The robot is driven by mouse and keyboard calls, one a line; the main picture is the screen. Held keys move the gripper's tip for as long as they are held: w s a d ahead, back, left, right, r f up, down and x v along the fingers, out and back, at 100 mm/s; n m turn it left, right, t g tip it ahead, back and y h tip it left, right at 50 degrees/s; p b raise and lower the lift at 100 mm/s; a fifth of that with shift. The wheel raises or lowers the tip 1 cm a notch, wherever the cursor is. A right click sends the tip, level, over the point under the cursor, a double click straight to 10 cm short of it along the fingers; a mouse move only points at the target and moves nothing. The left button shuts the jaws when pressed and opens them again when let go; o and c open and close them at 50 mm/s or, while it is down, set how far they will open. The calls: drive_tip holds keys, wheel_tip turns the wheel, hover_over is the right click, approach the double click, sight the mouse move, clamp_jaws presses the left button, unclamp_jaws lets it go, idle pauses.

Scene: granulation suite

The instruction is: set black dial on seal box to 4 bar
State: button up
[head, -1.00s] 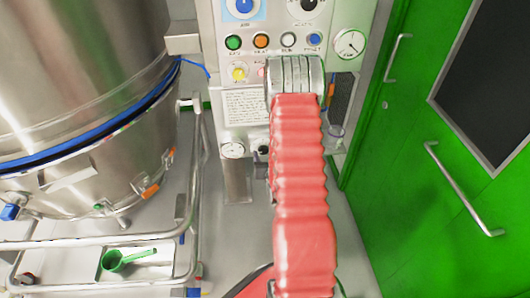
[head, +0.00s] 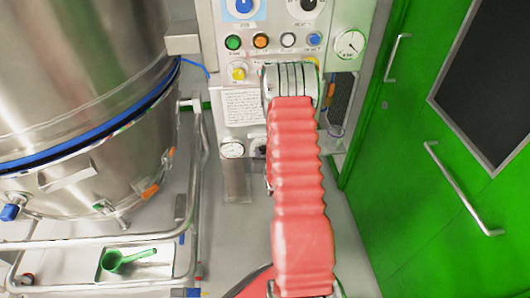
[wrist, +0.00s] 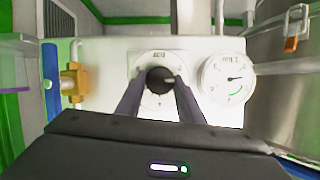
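The seal box (wrist: 110,60) is a pale panel in the wrist view. Its black dial (wrist: 160,81) sits on a white round scale plate, with a pale pointer mark towards the right. My gripper (wrist: 160,88) points at the dial, one dark finger on each side. The fingers look apart; contact with the dial cannot be made out. In the head view my red-sleeved arm hides the gripper.
A brass fitting (wrist: 74,83) projects from the panel left of the dial in the wrist view. In the head view, a steel vessel (head: 80,90) and a railed trolley with a green scoop (head: 122,260) stand left. A green door (head: 430,160) is at right.

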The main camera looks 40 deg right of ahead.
drive_tip(key=c, duration=0.4)
drive_tip(key=shift+s+d, duration=0.1)
drive_tip(key=shift+d, duration=0.05)
drive_tip(key=shift+c, duration=0.2)
drive_tip(key=shift+m, duration=0.3)
drive_tip(key=m+t+y, duration=0.1)
drive_tip(key=m+t, duration=0.1)
drive_tip(key=m, duration=0.2)
drive_tip(key=f+m+t+y, duration=0.1)
drive_tip(key=m+t, duration=0.1)
drive_tip(key=m, duration=0.3)
drive_tip(key=m+t, duration=0.2)
drive_tip(key=m, duration=0.2)
drive_tip(key=shift+s+d+f+t+y, duration=0.2)
drive_tip(key=shift+s+d+t+y, duration=0.1)
drive_tip(key=shift+y, duration=0.1)
drive_tip(key=shift+m, duration=0.3)
